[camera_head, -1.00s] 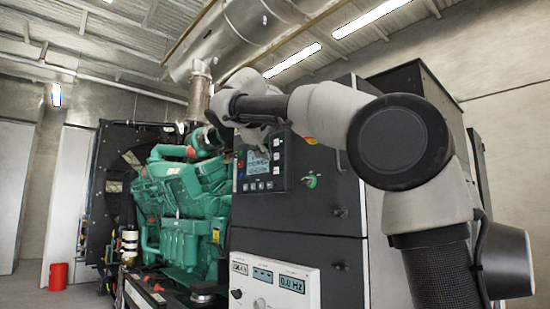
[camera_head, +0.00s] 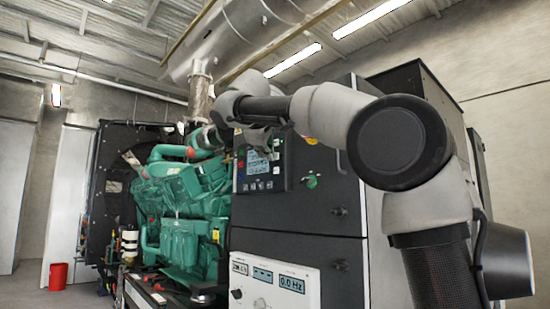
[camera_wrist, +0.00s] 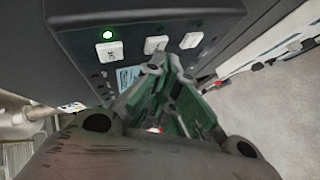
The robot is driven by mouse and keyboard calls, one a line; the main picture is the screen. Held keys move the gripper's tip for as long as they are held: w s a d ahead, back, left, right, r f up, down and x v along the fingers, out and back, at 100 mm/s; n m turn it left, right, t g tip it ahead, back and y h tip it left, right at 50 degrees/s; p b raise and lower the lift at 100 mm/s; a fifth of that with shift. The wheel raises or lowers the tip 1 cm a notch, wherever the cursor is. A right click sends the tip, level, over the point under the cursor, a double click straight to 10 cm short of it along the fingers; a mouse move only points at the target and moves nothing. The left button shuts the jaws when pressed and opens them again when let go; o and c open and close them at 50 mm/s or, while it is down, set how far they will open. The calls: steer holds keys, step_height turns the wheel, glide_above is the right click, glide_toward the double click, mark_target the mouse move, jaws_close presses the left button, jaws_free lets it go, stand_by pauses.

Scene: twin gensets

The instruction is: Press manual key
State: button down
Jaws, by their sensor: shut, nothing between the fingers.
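The genset controller (camera_head: 259,170) is a dark panel with a lit screen and small keys on the front of the black cabinet. In the wrist view its panel (camera_wrist: 205,8) fills the top, with a row of white keys: one key (camera_wrist: 109,51) below a lit green lamp (camera_wrist: 108,35), a middle key (camera_wrist: 156,44) and a right key (camera_wrist: 191,40). I cannot read which is the manual key. My gripper (camera_wrist: 160,68) is shut and empty, its fingertips close to the panel near the middle key. I cannot tell whether they touch. In the head view my wrist partly covers the controller's top.
A green switch (camera_head: 312,181) sits right of the controller. A white metering panel (camera_head: 264,277) is below it. The green engine (camera_head: 180,210) stands left of the cabinet, and a red bucket (camera_head: 58,276) is on the floor at far left.

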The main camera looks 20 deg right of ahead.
steer(key=shift+w+d, duration=0.1)
steer(key=shift+d, duration=0.1)
steer(key=shift+a, duration=0.1)
stand_by(0.4)
steer(key=shift+s+a, duration=0.35)
steer(key=shift+a, duration=0.4)
steer(key=shift+s+a, duration=0.4)
steer(key=shift+a, duration=0.5)
steer(key=shift+s+a, duration=0.35)
steer(key=shift+a, duration=0.6)
steer(key=shift+s+a, duration=0.4)
steer(key=shift+a, duration=0.5)
